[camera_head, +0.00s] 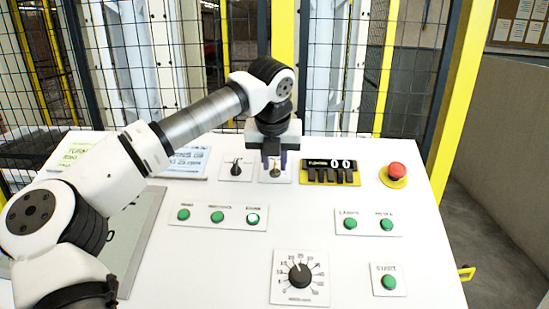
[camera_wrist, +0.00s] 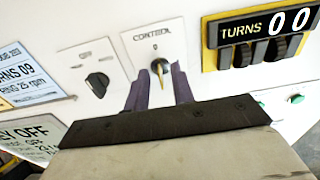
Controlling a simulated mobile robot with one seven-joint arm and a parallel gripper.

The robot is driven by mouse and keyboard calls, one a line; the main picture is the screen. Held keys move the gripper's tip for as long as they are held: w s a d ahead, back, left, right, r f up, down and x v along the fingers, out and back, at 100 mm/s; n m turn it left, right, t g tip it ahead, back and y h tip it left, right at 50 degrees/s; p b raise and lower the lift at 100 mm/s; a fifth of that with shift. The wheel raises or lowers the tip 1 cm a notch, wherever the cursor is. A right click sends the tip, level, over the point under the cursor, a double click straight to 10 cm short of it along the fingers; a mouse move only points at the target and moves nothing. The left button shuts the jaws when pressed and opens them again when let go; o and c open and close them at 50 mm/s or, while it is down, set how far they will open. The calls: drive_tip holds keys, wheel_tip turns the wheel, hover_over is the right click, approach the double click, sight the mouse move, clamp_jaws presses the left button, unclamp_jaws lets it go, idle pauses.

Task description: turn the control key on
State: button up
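The control key (camera_wrist: 159,67) is a small yellowish key in a round lock on a white plate labelled CONTROL, in the upper middle of the wrist view. Its bow hangs roughly vertical. My gripper (camera_wrist: 159,88) has its two purple fingers apart, one on each side of the key and just below it. I cannot tell whether either finger touches it. In the head view my gripper (camera_head: 274,160) points down over the key plate (camera_head: 283,178) and partly hides the key.
A black selector knob (camera_head: 236,167) is left of the key. The TURNS counter (camera_head: 330,171) is close on the right, with a red emergency button (camera_head: 397,170) beyond it. Green buttons (camera_head: 217,217) and a dial (camera_head: 299,275) lie nearer. A wire fence stands behind the panel.

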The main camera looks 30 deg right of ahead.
clamp_jaws()
drive_tip(key=shift+m, duration=0.3)
drive_tip(key=m, duration=0.3)
drive_tip(key=shift+m, duration=0.3)
drive_tip(key=m, duration=0.3)
drive_tip(key=shift+m, duration=0.3)
drive_tip(key=m, duration=0.5)
drive_tip(key=shift+s, duration=0.15)
drive_tip(key=m, duration=0.5)
